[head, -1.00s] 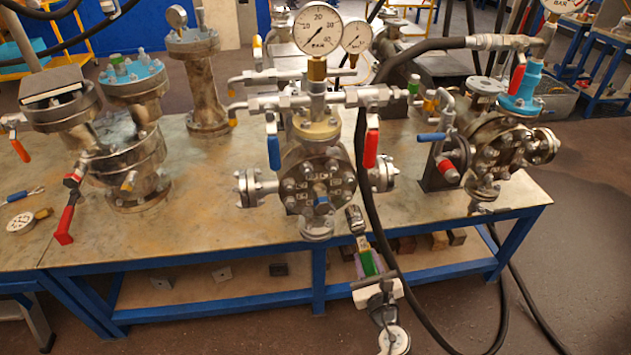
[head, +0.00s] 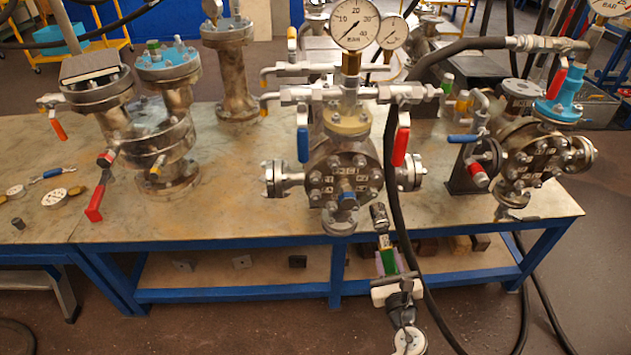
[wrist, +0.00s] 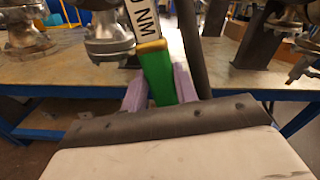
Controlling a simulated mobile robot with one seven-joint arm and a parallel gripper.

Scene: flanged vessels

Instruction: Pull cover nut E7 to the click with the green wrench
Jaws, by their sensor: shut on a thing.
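The green wrench (head: 388,258) is in my gripper (head: 389,270), in front of the bench's front edge. In the wrist view its green handle (wrist: 158,75) sits between the pale purple fingers (wrist: 158,88) of my shut gripper. A white label with "NM" shows above the handle. In the head view the dark socket head (head: 379,216) points up, below and right of the middle vessel's round cover (head: 345,180), apart from it. The tags are too small to read, so I cannot tell which nut is E7.
A thick black hose (head: 396,190) hangs down close to the right of the wrench. Red (head: 401,146) and blue (head: 303,145) valve levers flank the vessel. Another flanged vessel (head: 525,160) stands at right.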

